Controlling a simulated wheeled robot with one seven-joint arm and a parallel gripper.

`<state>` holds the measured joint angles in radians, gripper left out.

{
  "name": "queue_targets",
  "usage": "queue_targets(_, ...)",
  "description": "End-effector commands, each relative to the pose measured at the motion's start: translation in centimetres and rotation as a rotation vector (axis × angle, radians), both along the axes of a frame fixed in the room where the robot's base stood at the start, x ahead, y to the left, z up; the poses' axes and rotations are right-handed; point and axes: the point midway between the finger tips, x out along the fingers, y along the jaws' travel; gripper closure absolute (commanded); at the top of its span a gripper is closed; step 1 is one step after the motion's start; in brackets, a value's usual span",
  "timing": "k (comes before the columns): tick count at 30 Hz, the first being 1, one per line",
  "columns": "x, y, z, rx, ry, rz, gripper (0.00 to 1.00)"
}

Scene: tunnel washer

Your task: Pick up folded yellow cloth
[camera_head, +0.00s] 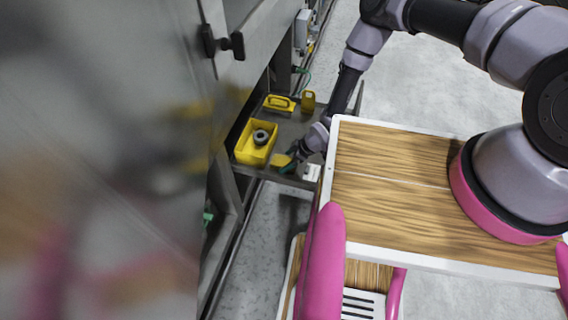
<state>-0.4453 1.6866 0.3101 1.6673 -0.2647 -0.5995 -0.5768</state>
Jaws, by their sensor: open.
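The folded yellow cloth (280,160) is a small flat yellow patch on the grey metal shelf (285,130), just right of a yellow bin. My gripper (289,165) is at the end of my arm, low and close to the cloth's right side. Its fingers look dark green and small. It appears empty and open. Whether the fingertips touch the cloth cannot be told from this view. Part of the cloth's right edge is hidden by the gripper.
The yellow bin (243,154) holds a dark ring-shaped part (261,136). A yellow handled item (279,102) and a yellow upright item (308,101) stand at the shelf's back. A metal machine wall (110,160) borders the left. My wood-topped base is in front.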

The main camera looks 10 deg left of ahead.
Motion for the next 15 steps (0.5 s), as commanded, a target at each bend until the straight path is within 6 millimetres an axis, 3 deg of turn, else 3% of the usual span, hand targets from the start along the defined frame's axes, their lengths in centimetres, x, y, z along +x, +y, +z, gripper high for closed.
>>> queue_targets(9, 0.06, 0.49, -0.8, -0.001, 0.0, 0.0, 0.0)
queue_targets(10, 0.06, 0.49, -0.8, -0.001, 0.0, 0.0, 0.04)
queue_targets(15, 0.06, 0.48, -0.78, -0.001, 0.0, 0.0, 0.69)
